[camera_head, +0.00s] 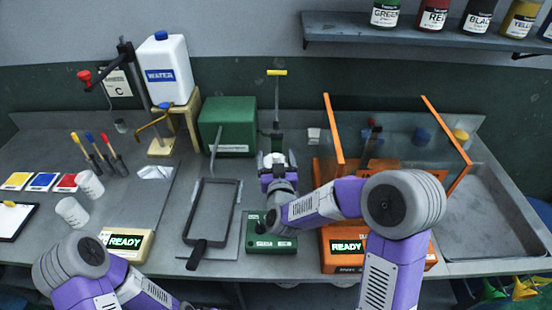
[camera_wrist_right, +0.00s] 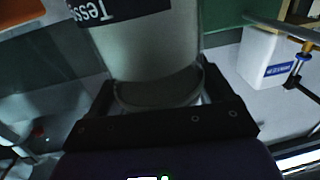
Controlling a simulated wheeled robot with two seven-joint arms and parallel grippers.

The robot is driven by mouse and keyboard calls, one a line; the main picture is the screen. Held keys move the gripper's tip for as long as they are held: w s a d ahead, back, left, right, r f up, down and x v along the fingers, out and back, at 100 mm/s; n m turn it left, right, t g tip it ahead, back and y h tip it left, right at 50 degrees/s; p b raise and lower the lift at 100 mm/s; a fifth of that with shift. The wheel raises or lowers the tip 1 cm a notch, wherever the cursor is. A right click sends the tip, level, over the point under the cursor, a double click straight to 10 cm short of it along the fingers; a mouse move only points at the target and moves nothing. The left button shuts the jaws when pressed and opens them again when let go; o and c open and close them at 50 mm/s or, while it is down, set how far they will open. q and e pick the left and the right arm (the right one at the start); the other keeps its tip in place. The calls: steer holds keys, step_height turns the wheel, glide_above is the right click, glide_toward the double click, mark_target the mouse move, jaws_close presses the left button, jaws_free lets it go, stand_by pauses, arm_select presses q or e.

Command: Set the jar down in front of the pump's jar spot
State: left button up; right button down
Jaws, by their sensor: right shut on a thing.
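My right gripper (camera_head: 275,172) is shut on a pale jar (camera_head: 278,160), at the back middle of the bench. In the right wrist view the jar (camera_wrist_right: 148,45) fills the space between the fingers. It has a dark label with white lettering, partly cut off. The gripper's fingers hide part of the jar, and I cannot tell whether its base touches the bench. A tall post with a yellow handle (camera_head: 277,73) rises just behind the jar, beside a green box (camera_head: 228,126). I cannot tell which part is the pump's jar spot. My left gripper is out of view.
A black-framed tray (camera_head: 210,212) lies left of my right arm. A green control box (camera_head: 270,243) is in front. An orange-framed station (camera_head: 333,140) stands close on the right, with a sink (camera_head: 490,215) beyond. A white water jug (camera_head: 166,72) is back left.

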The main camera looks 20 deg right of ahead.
steer(key=shift+f+b, duration=0.3)
jaws_free()
